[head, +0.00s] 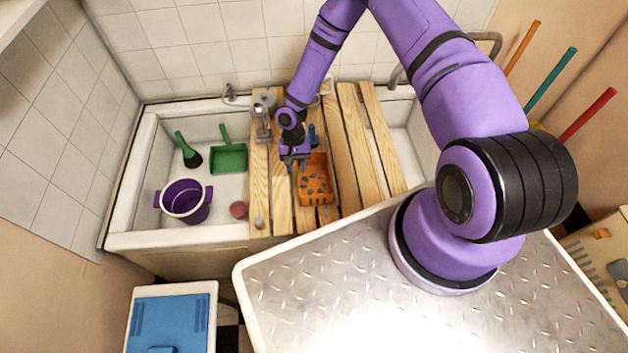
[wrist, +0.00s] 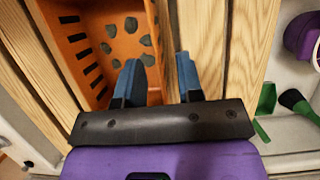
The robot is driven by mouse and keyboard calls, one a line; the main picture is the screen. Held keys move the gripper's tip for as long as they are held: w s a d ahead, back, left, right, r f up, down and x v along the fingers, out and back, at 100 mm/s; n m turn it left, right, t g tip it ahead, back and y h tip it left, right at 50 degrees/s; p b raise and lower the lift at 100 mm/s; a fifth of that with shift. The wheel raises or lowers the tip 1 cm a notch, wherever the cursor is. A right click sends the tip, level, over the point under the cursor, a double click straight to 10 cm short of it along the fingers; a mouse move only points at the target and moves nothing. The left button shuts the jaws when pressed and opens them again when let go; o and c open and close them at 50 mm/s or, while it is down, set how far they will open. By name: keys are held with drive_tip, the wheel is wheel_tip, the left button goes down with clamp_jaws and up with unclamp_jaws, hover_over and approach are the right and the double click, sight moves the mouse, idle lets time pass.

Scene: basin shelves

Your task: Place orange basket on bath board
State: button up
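The orange basket (head: 318,193) sits on the wooden slats of the bath board (head: 347,150), near its middle. Its perforated inside shows in the wrist view (wrist: 95,22). My gripper (head: 296,166) is at the basket's left edge in the head view. In the wrist view my gripper's blue fingers (wrist: 158,78) are apart, one over the basket's inside and one outside it, with the basket's side wall between them. I see a gap between the fingers and the wall. Whether the basket lies fully flat is hard to tell.
The basin to the left holds a purple bucket (head: 186,203), a green dustpan (head: 229,157), a green-handled brush (head: 188,152) and a pink round thing (head: 239,210). A small blue item (head: 313,135) lies behind the basket.

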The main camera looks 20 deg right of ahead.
sight(315, 186)
drive_tip(key=shift+x, duration=2.55)
drive_tip(key=shift+s+d, duration=0.1)
drive_tip(key=shift+d, duration=0.05)
clamp_jaws()
